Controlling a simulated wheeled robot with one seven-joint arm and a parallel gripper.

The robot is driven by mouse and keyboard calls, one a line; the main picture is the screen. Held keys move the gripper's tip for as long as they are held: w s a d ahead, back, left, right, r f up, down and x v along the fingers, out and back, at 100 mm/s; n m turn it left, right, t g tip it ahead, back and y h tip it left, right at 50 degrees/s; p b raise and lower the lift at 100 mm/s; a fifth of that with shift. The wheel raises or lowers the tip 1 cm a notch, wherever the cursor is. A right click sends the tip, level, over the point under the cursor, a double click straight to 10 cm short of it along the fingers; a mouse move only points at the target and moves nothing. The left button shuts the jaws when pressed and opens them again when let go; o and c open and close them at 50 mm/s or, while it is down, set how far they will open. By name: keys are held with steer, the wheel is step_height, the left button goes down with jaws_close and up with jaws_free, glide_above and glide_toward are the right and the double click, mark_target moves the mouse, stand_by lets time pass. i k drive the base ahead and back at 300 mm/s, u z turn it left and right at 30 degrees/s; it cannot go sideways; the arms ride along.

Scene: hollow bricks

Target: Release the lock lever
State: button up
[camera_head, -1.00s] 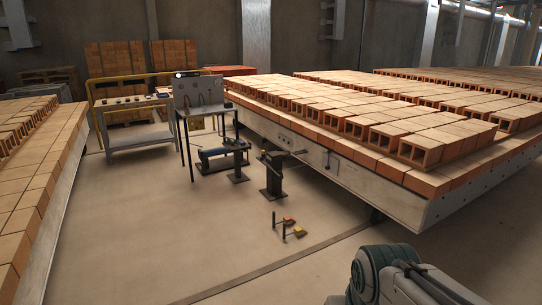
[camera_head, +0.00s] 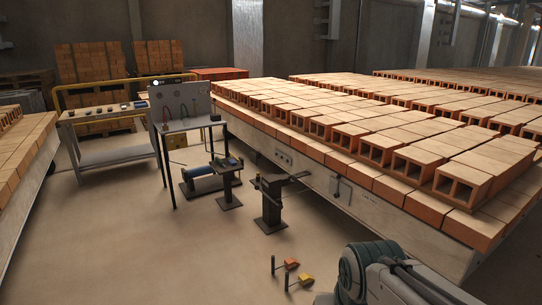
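Which part is the lock lever I cannot tell for sure. A dark pedestal (camera_head: 270,205) stands beside the brick-loaded car, with a bar-like arm (camera_head: 287,177) reaching from its top toward the car's side. A small metal latch-like fitting (camera_head: 338,188) sits on the car's side, to the right of the pedestal. Two low posts rise from the floor in front, one with an orange block (camera_head: 291,263) and one with a yellow block (camera_head: 306,279). Part of my arm shows at the lower right; my gripper is outside the view.
The long car (camera_head: 400,220) full of hollow bricks bounds the right side. A panel stand (camera_head: 182,107), a grey bench (camera_head: 110,152) and a yellow rail stand behind. A blue cylinder device (camera_head: 202,184) lies low near the pedestal. Open floor (camera_head: 150,250) lies front left.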

mark_target(336, 195)
steer(key=z, duration=0.25)
steer(key=i, duration=1.75)
steer(key=z, duration=1.1)
steer(key=i, duration=2)
steer(key=u, duration=0.65)
